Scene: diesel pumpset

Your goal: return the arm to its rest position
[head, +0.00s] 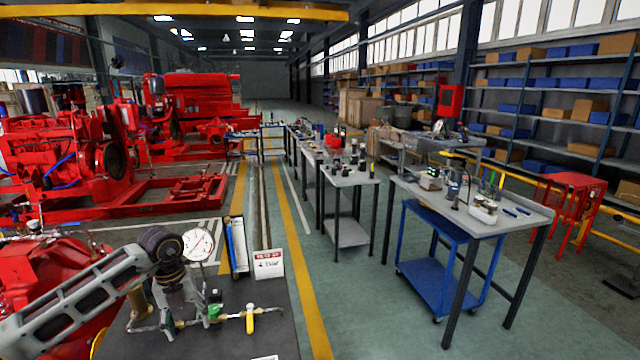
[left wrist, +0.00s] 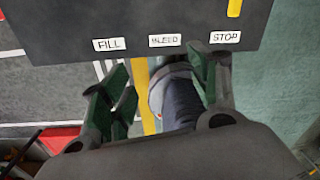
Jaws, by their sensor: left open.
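My left arm comes in from the left in the head view and bends down at the wrist. My left gripper (head: 190,316) appears over the dark bench top (head: 255,345), in front of the pipework. In the left wrist view the left gripper (left wrist: 160,78) has its two green-padded fingers spread wide, with nothing gripped between them. Past the fingertips is the bench edge with FILL, BLEED and STOP labels (left wrist: 165,41). My right gripper is not in view.
A pipe with a yellow lever (head: 250,318) lies close to the left gripper.

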